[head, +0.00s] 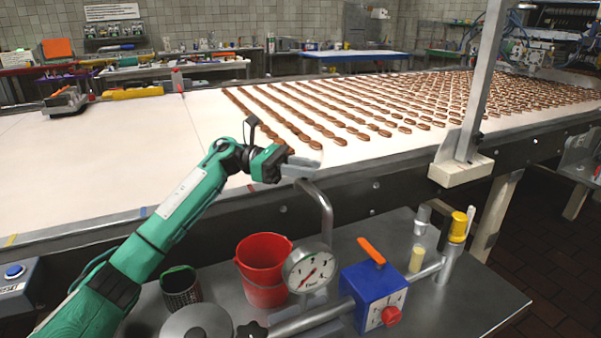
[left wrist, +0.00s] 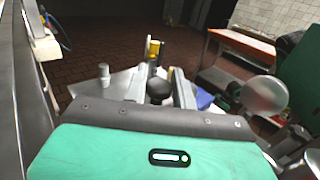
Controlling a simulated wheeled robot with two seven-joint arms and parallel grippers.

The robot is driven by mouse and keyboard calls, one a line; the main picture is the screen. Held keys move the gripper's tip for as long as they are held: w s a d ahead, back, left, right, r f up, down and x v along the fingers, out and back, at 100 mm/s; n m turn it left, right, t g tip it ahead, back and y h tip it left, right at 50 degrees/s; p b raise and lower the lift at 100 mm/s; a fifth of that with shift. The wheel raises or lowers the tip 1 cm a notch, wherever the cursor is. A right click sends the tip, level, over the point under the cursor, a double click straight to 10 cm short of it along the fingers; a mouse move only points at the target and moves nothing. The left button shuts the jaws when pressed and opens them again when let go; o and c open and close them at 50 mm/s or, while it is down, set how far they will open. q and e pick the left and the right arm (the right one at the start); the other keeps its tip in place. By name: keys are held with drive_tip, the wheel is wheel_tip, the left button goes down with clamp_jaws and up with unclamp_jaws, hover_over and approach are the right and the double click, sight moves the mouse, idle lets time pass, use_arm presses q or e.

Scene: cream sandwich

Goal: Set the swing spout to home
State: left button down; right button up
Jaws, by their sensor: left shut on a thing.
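The swing spout (head: 326,212) is a bent grey metal tube. It rises behind the dial gauge on the metal cart and curves left at its top. My left gripper (head: 303,168), on the green arm, is at the upper end of the spout, beside the conveyor's front edge, and is shut on it. In the left wrist view a round black knob (left wrist: 159,90) shows between the two grey fingers. The exact contact is hidden in the head view. My right gripper is not in view.
On the metal cart (head: 455,295) stand a red bucket (head: 264,272), a dial gauge (head: 310,268), a blue box (head: 372,293) with an orange handle, and a yellow-capped fitting (head: 458,227). Behind is a white conveyor (head: 100,170) with rows of brown biscuits. A post (head: 478,90) stands at right.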

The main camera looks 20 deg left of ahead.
use_arm(q)
drive_tip(key=shift+w+d+r+g, duration=0.1)
drive_tip(key=shift+w+g, duration=0.05)
drive_tip(key=shift+g, duration=0.15)
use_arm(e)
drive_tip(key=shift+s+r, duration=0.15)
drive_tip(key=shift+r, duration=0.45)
use_arm(q)
drive_tip(key=shift+m, duration=0.3)
drive_tip(key=c, duration=1.2)
unclamp_jaws()
drive_tip(key=shift+o, duration=0.2)
drive_tip(key=a+b, duration=0.1)
drive_tip(key=a, duration=1.2)
drive_tip(key=shift+a, duration=0.4)
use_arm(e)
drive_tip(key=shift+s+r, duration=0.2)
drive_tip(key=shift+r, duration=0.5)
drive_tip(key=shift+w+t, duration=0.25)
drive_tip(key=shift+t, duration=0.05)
